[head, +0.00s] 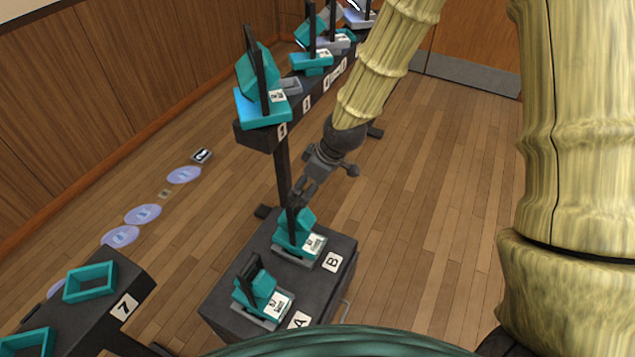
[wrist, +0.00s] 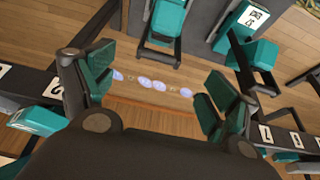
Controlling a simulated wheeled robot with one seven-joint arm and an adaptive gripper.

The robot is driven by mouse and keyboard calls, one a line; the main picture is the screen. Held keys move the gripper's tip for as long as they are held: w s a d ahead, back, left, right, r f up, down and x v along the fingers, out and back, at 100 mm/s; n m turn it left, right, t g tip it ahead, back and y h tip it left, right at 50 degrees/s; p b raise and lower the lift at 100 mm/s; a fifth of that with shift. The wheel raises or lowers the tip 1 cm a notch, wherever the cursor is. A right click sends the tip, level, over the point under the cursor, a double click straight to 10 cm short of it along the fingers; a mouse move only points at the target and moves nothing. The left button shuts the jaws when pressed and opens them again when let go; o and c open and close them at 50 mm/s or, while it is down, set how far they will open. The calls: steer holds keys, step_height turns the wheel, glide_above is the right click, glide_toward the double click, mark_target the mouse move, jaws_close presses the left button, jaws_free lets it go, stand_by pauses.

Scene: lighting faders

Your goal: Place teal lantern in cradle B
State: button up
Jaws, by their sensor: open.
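A teal lantern (head: 297,228) with a dark upright handle and a white label sits in the grey cradle B (head: 303,257), on the dark stand beside the B sign (head: 333,262). A similar teal lantern (head: 257,287) sits in cradle A (head: 262,314), nearer me. My gripper (head: 301,192) is at the top of the handle of the lantern in B; I cannot tell whether it touches. In the wrist view my gripper (wrist: 158,88) is open, with only floor between its teal-padded fingers. Two teal lantern bodies (wrist: 166,22) (wrist: 254,58) show beyond the fingers.
A long dark rail (head: 262,132) at the back left carries several teal lanterns (head: 262,103) with numbered signs. A lower dark stand (head: 130,268) with empty teal frames (head: 90,282) is at the front left. Open wooden floor (head: 430,200) lies right of the A and B stand.

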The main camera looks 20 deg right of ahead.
steer(key=shift+s, duration=0.1)
steer(key=s+d+f+m+g+h, duration=0.1)
steer(key=s+d+f+m, duration=0.1)
steer(key=s+f, duration=0.6)
steer(key=s+d+f+m+g+h, duration=0.1)
steer(key=s+f+m, duration=0.3)
steer(key=s+f, duration=0.5)
steer(key=s+d+f+m+g+h, duration=0.1)
steer(key=s+d+f+m, duration=0.2)
steer(key=s+f, duration=0.6)
steer(key=s, duration=0.5)
steer(key=shift+s+d, duration=0.15)
steer(key=shift+s, duration=0.2)
